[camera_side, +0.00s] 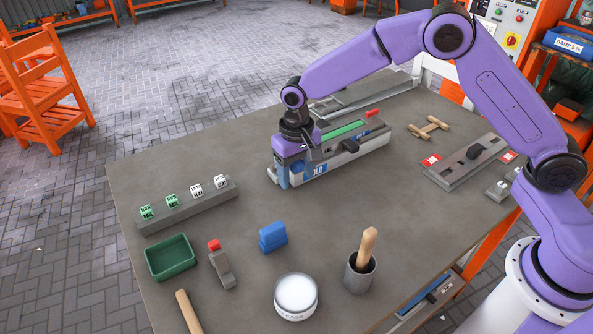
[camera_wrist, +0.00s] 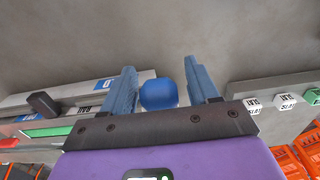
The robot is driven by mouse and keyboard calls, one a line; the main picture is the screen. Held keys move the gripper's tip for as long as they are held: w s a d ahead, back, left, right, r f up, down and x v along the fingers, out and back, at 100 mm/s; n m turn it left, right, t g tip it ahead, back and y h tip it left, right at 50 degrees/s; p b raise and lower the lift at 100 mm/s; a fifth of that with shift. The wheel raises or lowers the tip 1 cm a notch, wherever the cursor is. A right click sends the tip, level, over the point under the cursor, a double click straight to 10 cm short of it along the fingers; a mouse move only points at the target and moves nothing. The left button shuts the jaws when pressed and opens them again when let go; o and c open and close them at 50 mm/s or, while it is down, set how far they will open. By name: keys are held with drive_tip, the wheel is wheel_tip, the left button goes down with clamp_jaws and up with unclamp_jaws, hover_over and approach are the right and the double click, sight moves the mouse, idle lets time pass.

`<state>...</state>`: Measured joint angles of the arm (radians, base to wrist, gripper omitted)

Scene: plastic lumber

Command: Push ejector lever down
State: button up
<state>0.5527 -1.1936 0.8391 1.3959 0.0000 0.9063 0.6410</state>
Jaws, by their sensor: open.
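A long grey mould fixture (camera_side: 352,160) with a green strip on top and blue labels stands near the middle of the table. My gripper (camera_side: 290,183) is at its left end, pointing down. In the wrist view, my gripper (camera_wrist: 160,70) has its two blue fingers apart, with a blue rounded knob (camera_wrist: 159,95) showing between them. The knob is apparently the end of the ejector lever; I cannot tell whether the fingers touch it. The rest of the lever is hidden behind my gripper.
A grey rail with green and white cubes (camera_side: 187,207) lies to the left. A green tray (camera_side: 171,257), a blue block (camera_side: 272,236), a white jar (camera_side: 296,296) and a grey cup with a wooden pestle (camera_side: 359,275) stand in front. A grey slide fixture (camera_side: 466,164) is at right.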

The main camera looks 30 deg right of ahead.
sight(297, 199)
clamp_jaws()
drive_tip(key=shift+s+f, duration=0.15)
drive_tip(key=shift+s+f+t, duration=0.25)
drive_tip(key=shift+f+t, duration=0.35)
drive_tip(key=shift+t, duration=0.15)
drive_tip(key=shift+s+f+t, duration=0.25)
drive_tip(key=shift+f+t, duration=0.35)
drive_tip(key=shift+t, duration=0.15)
drive_tip(key=shift+s+f, duration=0.15)
drive_tip(key=shift+f, duration=1.2)
drive_tip(key=shift+w, duration=0.2)
